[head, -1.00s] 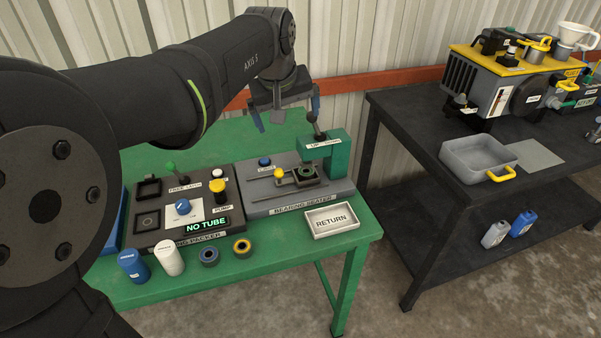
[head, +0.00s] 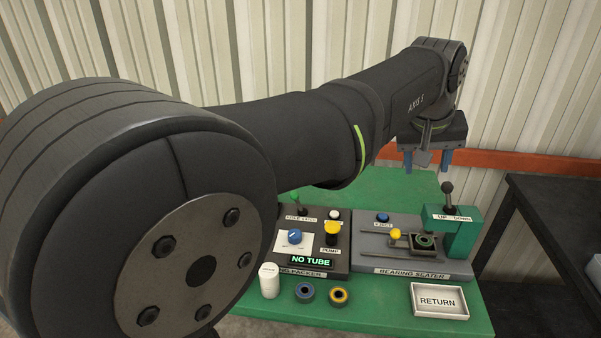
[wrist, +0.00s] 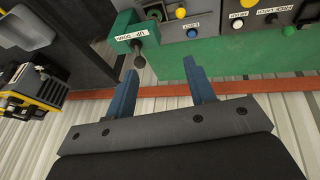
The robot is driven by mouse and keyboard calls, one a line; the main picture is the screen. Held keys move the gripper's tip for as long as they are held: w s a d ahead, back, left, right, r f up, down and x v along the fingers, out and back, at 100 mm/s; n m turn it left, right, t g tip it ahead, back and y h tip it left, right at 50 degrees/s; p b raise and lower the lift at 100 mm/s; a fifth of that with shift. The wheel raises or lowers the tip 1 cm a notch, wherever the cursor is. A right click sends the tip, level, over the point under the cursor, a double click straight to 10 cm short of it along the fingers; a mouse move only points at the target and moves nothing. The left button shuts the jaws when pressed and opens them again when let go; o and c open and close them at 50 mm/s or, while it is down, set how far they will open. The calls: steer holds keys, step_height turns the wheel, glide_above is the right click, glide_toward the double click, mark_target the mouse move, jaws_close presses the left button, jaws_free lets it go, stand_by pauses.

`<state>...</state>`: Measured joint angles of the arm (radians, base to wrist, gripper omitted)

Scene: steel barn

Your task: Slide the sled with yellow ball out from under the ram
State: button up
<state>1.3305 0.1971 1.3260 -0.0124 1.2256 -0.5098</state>
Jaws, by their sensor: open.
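The sled's yellow ball (head: 396,234) sits at the left of the bearing seater (head: 375,252). The sled (head: 410,243) reaches right from it, with a dark ring part (head: 425,241) in its holder, beside the green press (head: 465,230). The ram tip is hard to make out. A black-knobbed lever (head: 448,188) stands upright on the press. My gripper (head: 427,168) is open and empty, above and behind the seater, apart from the ball. In the wrist view, my gripper's blue fingers (wrist: 159,67) are spread; the yellow ball (wrist: 180,13) shows near the top edge.
The press lever knob (wrist: 139,61) is close to my fingers in the wrist view. A blue eject button (head: 382,217) is behind the sled. A white RETURN tray (head: 440,301) sits front right. The packer (head: 315,262) is on the left. The bench's back (head: 385,185) is clear.

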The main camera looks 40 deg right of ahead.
mark_target(396, 230)
steer(key=w+d+f+n, duration=0.2)
steer(key=f+n, duration=0.2)
steer(key=f, duration=0.5)
steer(key=w+d+f+n+y, duration=0.1)
steer(key=w+d+f+n, duration=0.1)
steer(key=f, duration=0.7)
steer(key=w+d+f+n+y, duration=0.1)
steer(key=w+d+f+n, duration=0.2)
steer(key=f, duration=0.7)
steer(key=shift+d+n+g, duration=0.3)
steer(key=shift+n, duration=1)
